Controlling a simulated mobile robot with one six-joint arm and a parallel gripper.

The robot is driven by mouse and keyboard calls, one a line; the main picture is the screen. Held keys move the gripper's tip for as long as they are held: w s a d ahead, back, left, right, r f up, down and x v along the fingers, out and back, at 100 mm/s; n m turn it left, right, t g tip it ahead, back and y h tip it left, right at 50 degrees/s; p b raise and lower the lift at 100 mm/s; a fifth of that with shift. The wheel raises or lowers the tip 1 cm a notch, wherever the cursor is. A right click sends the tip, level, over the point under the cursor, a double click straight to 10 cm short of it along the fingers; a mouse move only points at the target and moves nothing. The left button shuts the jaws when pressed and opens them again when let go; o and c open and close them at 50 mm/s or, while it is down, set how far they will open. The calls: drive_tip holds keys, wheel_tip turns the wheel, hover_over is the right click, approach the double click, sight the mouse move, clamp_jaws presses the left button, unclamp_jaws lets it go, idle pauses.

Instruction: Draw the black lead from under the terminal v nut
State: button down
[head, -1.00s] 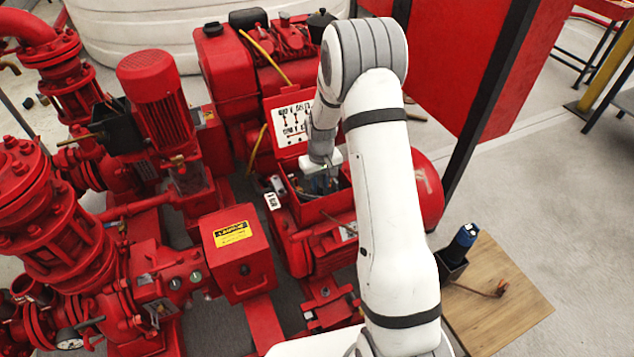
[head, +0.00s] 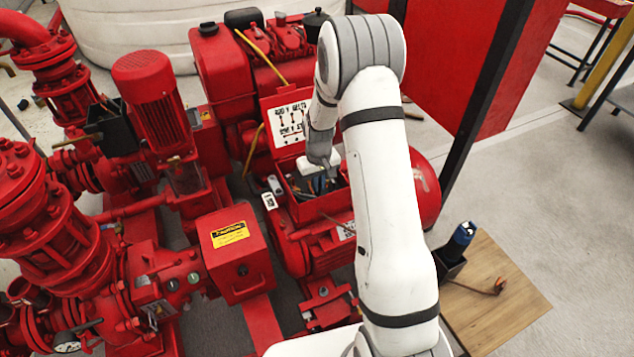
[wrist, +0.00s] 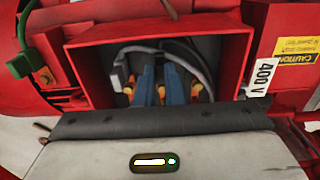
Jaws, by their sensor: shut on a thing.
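The open red terminal box (head: 325,207) shows in the middle of the head view, and its rim (wrist: 84,75) frames the upper wrist view. My gripper (head: 318,188) points down into it. In the wrist view the blue fingers of my gripper (wrist: 162,88) are close together among orange terminal parts. Dark and grey leads (wrist: 205,72) arch behind and to the right of the fingers. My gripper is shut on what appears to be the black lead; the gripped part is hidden. I cannot make out the terminal v nut or the lead's end.
The box's raised lid with a wiring diagram (head: 288,122) stands behind my gripper. A "400 V" label (wrist: 263,77) is right of the box in the wrist view. A blue-topped tool (head: 462,238) stands in a dark holder on a wooden board (head: 500,310) at right.

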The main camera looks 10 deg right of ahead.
drive_tip(key=shift+s+d, duration=0.1)
drive_tip(key=shift+s, duration=0.4)
drive_tip(key=shift+s+d, duration=0.1)
drive_tip(key=shift+s, duration=0.25)
drive_tip(key=shift+r, duration=0.1)
wheel_tip(320, 180, up, 10)
drive_tip(key=p, duration=0.6)
idle(0.4)
